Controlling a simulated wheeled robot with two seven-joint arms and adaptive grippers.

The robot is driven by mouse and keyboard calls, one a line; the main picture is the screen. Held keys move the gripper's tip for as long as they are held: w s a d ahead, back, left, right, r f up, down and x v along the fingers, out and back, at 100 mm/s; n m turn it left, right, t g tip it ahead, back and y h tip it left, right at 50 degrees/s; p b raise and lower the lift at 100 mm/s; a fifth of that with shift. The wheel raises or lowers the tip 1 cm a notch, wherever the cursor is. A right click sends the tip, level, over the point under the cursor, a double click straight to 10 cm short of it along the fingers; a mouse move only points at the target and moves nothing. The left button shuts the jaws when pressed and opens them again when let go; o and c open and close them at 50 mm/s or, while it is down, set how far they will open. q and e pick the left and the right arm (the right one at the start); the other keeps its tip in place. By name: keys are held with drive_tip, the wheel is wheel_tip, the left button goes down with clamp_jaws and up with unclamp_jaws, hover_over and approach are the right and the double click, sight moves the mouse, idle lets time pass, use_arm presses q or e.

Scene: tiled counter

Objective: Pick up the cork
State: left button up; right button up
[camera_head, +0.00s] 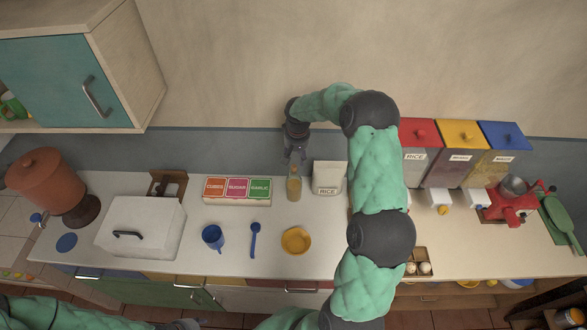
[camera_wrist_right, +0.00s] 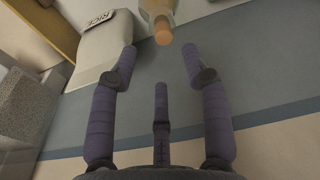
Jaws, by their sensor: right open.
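The cork (camera_wrist_right: 162,31) is a small tan-orange cylinder in the mouth of a glass bottle (camera_head: 294,188). The bottle stands on the counter, and its neck (camera_wrist_right: 156,7) shows at the top edge of the right wrist view. My right gripper (camera_head: 295,156) is just above the bottle in the head view. In the right wrist view its fingers (camera_wrist_right: 160,60) are spread and empty. The cork lies between and just beyond the two outer fingertips, with no contact that I can see. Of my left arm only part shows along the bottom left of the head view.
A white rice bag (camera_head: 328,177) stands close to the right of the bottle. A box of coloured packets (camera_head: 237,203) is to its left. The wall is close behind.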

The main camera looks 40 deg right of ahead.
sight(294, 166)
drive_tip(key=shift+a+f, duration=0.15)
drive_tip(key=shift+f, duration=0.4)
drive_tip(key=f, duration=0.1)
drive_tip(key=f+p, duration=0.1)
drive_tip(key=f, duration=0.1)
drive_tip(key=shift+w+a+f, duration=0.15)
drive_tip(key=shift+w, duration=0.1)
drive_tip(key=shift+w+f+p, duration=0.1)
drive_tip(key=shift+f+p, duration=0.2)
drive_tip(key=shift+f, duration=0.2)
drive_tip(key=c, duration=0.8)
